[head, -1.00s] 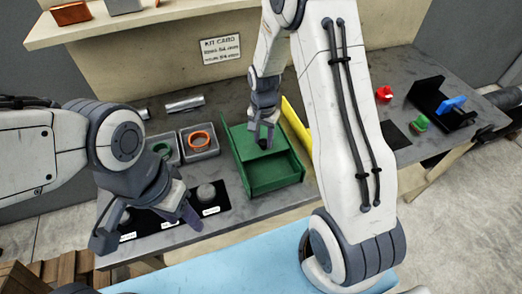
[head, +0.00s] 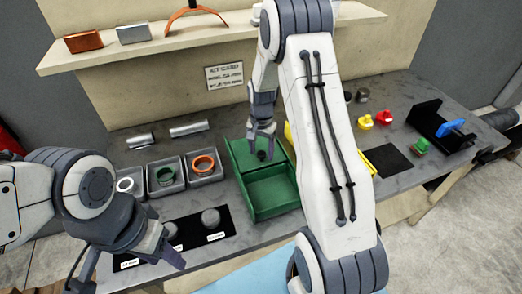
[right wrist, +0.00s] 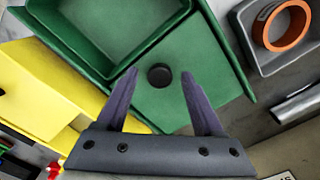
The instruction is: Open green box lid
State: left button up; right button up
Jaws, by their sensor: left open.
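The green box (head: 274,209) stands on the grey bench with its near part uncovered, showing its hollow inside. Its flat green lid (head: 243,151) covers the far part and carries a round black knob (head: 261,155). The lid and knob also show in the right wrist view (right wrist: 160,76). My right gripper (head: 262,134) is over the lid at the knob. In the right wrist view its two fingers (right wrist: 159,74) are apart, with the knob between their tips and a gap on each side. My left gripper (head: 128,275) is open and empty at the lower left, in front of the bench.
A yellow box (right wrist: 45,85) stands beside the green one, mostly hidden by my right arm in the head view. A shelf (head: 140,55) overhangs the back.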

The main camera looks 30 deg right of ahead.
notch_tip(320, 180, up, 10)
jog(key=b, duration=0.2)
jog(key=shift+r, duration=0.25)
dwell(0.5)
